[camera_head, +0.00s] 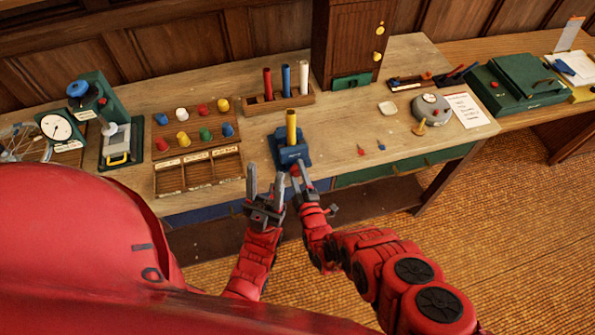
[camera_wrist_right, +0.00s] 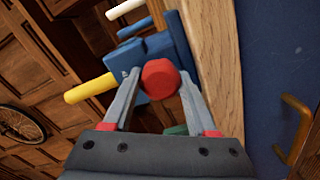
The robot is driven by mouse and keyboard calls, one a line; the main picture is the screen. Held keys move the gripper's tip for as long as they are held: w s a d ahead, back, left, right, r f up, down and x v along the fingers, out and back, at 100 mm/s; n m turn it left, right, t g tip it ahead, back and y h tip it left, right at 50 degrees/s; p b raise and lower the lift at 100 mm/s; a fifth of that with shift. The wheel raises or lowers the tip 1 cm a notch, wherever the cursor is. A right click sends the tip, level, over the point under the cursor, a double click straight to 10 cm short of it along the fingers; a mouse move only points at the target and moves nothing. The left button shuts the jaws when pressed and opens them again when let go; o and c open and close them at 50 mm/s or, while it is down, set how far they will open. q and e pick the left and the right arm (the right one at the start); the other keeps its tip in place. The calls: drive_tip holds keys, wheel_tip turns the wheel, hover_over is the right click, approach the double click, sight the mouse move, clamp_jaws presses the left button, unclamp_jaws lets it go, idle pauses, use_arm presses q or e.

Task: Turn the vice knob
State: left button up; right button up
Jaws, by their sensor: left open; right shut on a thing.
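The blue vice (camera_head: 288,153) stands at the table's front edge with a yellow rod (camera_head: 291,126) upright in it. In the right wrist view the vice (camera_wrist_right: 170,42) and yellow rod (camera_wrist_right: 88,88) appear turned on their side. The red vice knob (camera_wrist_right: 160,78) faces that camera. My right gripper (camera_wrist_right: 161,88) is shut on the knob, one finger on each side. In the head view the right gripper (camera_head: 302,178) largely hides the knob. My left gripper (camera_head: 266,182) is open and empty, just left of the right one, in front of the table edge.
A wooden rack (camera_head: 278,103) with coloured rods stands behind the vice. A sorting tray (camera_head: 199,182) with coloured pegs above it lies left. A grey dial device (camera_head: 430,108) and a white card (camera_head: 467,110) sit right. The tabletop right of the vice is mostly clear.

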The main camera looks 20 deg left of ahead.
drive_tip(key=n, duration=0.5)
drive_tip(key=shift+s+f+n, duration=0.1)
drive_tip(key=shift+f+n, duration=0.1)
drive_tip(key=shift+n, duration=0.1)
drive_tip(key=n, duration=0.4)
drive_tip(key=shift+n, duration=0.3)
drive_tip(key=o, duration=1.4)
drive_tip(key=shift+c, duration=0.2)
drive_tip(key=shift+r, duration=0.1)
